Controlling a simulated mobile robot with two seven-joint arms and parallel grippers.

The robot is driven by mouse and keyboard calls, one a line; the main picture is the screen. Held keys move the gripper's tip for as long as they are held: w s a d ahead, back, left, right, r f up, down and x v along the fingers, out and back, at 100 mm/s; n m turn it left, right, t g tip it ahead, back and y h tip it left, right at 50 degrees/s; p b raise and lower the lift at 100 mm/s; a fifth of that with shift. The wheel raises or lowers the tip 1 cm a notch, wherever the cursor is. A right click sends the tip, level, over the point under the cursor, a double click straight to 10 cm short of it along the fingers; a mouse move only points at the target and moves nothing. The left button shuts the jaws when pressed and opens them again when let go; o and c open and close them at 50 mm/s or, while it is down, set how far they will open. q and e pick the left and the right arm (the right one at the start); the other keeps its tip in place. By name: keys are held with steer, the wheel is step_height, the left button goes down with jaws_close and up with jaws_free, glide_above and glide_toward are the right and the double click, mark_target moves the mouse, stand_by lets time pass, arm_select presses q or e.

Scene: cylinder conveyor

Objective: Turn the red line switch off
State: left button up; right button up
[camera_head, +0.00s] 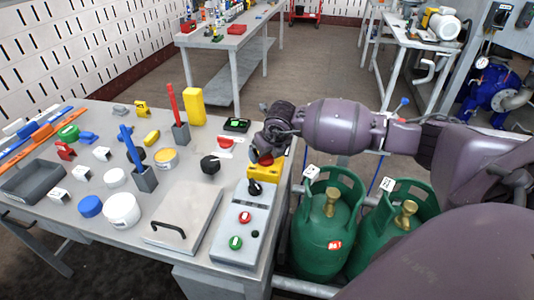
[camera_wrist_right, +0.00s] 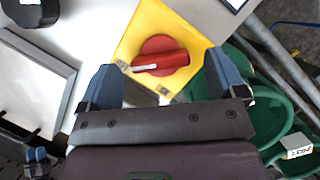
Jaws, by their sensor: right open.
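The red line switch (camera_wrist_right: 160,55) is a red rotary knob with a white-marked bar on a yellow plate (camera_wrist_right: 135,38). In the right wrist view its bar lies nearly level, with the white mark toward the left. My right gripper (camera_wrist_right: 159,76) is open, with one blue-grey finger on each side of the knob; I see no contact. In the head view the yellow switch box (camera_head: 266,174) is at the table's right edge, and my right gripper (camera_head: 264,152) is just over it, hiding most of the knob. My left gripper is not in view.
A grey control box (camera_head: 232,224) with red (camera_head: 245,217) and green (camera_head: 236,243) buttons stands in front of the switch. A black round knob (camera_head: 210,164) is to the left. Green gas cylinders (camera_head: 327,226) stand to the right. Cups, blocks and containers fill the table's left side.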

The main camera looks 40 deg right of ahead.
steer(key=p+v, duration=0.1)
steer(key=v, duration=0.8)
steer(key=shift+s+r, duration=0.1)
steer(key=shift+r, duration=0.05)
